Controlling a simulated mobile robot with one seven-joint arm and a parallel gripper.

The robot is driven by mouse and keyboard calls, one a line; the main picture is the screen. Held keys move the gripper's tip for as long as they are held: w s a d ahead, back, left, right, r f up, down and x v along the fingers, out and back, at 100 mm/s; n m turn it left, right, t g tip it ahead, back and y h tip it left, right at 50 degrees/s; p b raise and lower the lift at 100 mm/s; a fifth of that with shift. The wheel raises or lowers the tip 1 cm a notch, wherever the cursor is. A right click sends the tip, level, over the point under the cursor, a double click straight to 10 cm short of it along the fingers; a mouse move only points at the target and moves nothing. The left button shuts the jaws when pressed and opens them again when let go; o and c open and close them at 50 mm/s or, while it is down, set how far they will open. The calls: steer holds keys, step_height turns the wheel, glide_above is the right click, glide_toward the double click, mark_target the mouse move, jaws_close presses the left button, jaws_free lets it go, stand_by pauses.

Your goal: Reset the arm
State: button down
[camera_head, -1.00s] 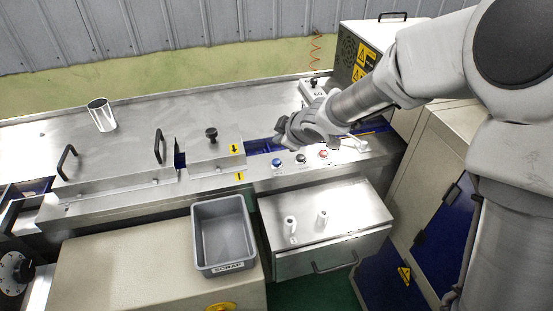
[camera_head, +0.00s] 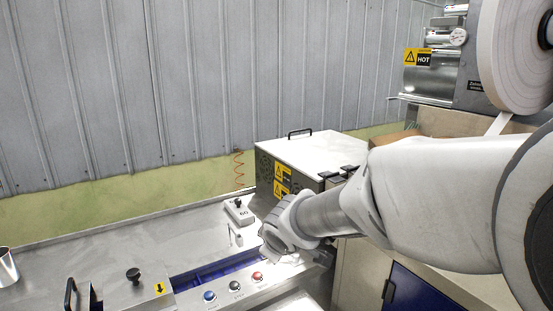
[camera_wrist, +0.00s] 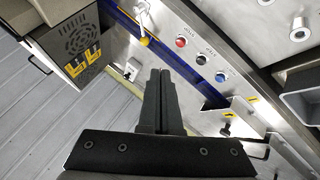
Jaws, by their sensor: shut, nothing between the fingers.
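My gripper shows in the wrist view (camera_wrist: 161,75) with its two dark fingers together and nothing between them. It hangs above the steel machine top, near the blue channel (camera_wrist: 190,70). In the head view my arm reaches in from the right, and its wrist end is over the machine beside the row of buttons. The fingers are hidden behind the wrist there.
Blue (camera_head: 210,296), black (camera_head: 235,286) and red (camera_head: 257,277) buttons line the machine front. A white box marked 60 (camera_head: 239,211) stands behind them. A cabinet with warning labels (camera_head: 310,160) is close behind my arm. A paper roll (camera_head: 515,55) is at upper right.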

steer(key=s+d+r+m+g+h, duration=0.1)
steer(key=s+d+r+m, duration=0.2)
steer(key=s+d, duration=0.3)
steer(key=s+d+r+m+h, duration=0.2)
steer(key=s+d+m, duration=0.2)
steer(key=s+d, duration=0.15)
steer(key=s+d+m+g+y, duration=0.1)
steer(key=s+d+m, duration=0.2)
steer(key=s, duration=0.9)
steer(key=shift+s+d+f+m+g+y, duration=0.15)
steer(key=shift+s+m+g+y, duration=0.15)
steer(key=shift+m, duration=0.5)
